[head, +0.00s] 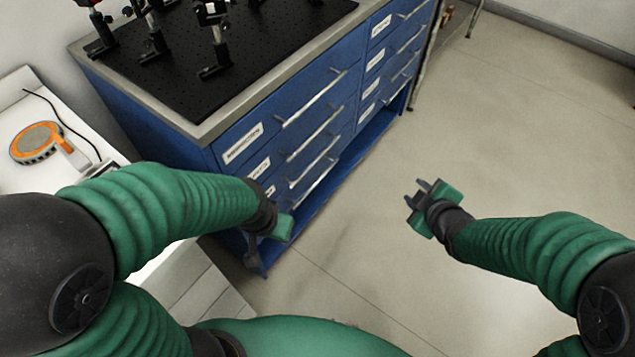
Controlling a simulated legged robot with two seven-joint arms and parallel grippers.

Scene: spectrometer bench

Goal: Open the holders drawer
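The blue drawer cabinet (290,95) stands ahead with two columns of drawers, all looking shut. The left column has wide drawers with long silver bar handles (312,97) and white labels (243,143). The right column has narrower drawers with labels (381,26) and short handles. The label words are too small to read, so I cannot tell which is the holders drawer. My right gripper (415,192) is open and empty over the floor, right of the cabinet and apart from it. My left gripper (262,250) is in front of the cabinet's lower left corner; its fingers are unclear.
A black perforated board (240,45) with several optical mounts (212,40) covers the cabinet top. A white table (75,120) at left holds an orange and grey round device (38,142) with a black cable. The floor (510,130) to the right is clear.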

